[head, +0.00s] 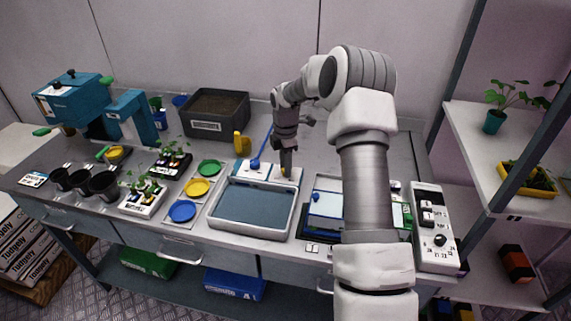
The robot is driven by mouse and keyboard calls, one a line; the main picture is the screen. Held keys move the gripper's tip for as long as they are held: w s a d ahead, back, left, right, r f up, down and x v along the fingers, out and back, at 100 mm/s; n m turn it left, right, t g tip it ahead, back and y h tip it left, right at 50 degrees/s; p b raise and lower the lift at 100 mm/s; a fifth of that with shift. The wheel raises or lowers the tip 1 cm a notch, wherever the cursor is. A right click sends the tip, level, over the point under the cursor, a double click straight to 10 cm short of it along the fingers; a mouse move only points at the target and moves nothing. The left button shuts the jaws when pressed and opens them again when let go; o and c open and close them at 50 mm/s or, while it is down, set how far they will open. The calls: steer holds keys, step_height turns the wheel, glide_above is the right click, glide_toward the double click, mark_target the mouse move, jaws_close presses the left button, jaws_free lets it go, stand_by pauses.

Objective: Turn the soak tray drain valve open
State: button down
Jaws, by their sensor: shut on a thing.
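The soak tray (251,232) is a grey-white rectangular basin of dark water near the front middle of the bench. Along its back edge are pale panels, one with a blue knob (254,163). A small yellow handle (286,172), which looks like the drain valve, shows on the right panel. My gripper (286,168) points down at the tray's back right corner and is shut on this handle. The fingers hide much of the handle, so its exact angle cannot be told.
A dark soil bin (216,115) and an upright yellow piece (241,143) stand behind the tray. Coloured dishes (197,187) and potted seedlings lie left.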

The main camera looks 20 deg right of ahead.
steer(key=shift+r+n, duration=0.1)
steer(key=shift+n, duration=0.7)
steer(key=c, duration=0.6)
jaws_free()
steer(key=shift+c, duration=0.2)
step_height(320, 180, up, 17)
steer(key=shift+r+p, duration=0.2)
steer(key=shift+p, duration=0.2)
